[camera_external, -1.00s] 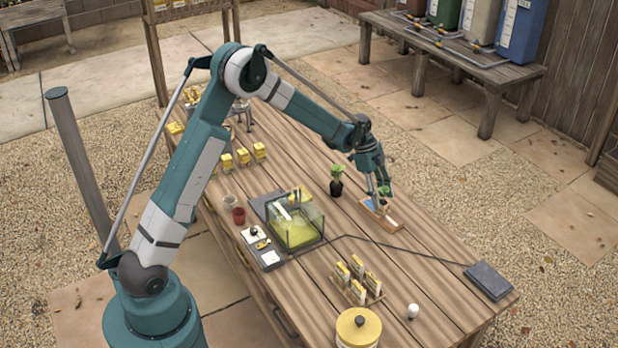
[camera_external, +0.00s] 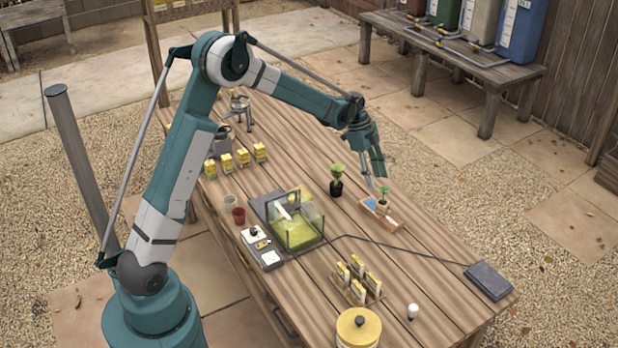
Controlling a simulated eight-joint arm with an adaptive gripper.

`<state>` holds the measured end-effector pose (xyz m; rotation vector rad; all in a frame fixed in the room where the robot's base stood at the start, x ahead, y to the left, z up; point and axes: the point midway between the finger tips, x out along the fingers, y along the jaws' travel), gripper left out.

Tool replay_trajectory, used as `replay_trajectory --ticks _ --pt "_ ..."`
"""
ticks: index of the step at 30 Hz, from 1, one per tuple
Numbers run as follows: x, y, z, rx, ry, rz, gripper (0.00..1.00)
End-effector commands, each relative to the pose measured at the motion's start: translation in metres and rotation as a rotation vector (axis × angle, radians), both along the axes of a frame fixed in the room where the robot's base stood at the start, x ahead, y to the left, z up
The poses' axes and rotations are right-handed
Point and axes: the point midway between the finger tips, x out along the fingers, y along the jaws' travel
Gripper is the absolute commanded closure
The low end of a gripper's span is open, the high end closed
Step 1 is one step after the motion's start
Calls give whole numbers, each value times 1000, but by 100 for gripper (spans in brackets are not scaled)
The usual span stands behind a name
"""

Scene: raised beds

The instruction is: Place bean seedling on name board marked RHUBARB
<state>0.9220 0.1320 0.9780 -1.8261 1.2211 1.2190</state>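A small green seedling in a tan pot (camera_external: 382,206) stands upright on a low wooden board (camera_external: 396,224) with blue and white patches, at the right side of the table. Any lettering on the board is too small to read, so I cannot tell if it says RHUBARB. A second green seedling in a black pot (camera_external: 336,187) stands on the table to the left of the board. Which one is the bean is not marked. My gripper (camera_external: 376,181) is above and slightly left of the potted seedling on the board, with its fingers apart and nothing between them.
A glass tank (camera_external: 298,230) with yellow-green contents stands mid-table. A rack of yellow packets (camera_external: 357,280), a yellow-lidded tub (camera_external: 358,327) and a dark flat box (camera_external: 489,281) are nearer the front. A black cable crosses the table just below the board.

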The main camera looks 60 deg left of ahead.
Motion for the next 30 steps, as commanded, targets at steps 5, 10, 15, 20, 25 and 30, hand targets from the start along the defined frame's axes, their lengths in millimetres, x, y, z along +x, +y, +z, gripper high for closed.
replay_trajectory --ticks 5,10,15,20,25,30 --pt "0 0 0 0 0 0 60" --pt "0 0 0 0 0 0 60" --pt "0 0 0 0 0 1 60" --pt "-4 -3 7 3 1 12 60" --pt "-15 -10 25 12 3 51 60" --pt "-34 -22 53 24 6 113 60"
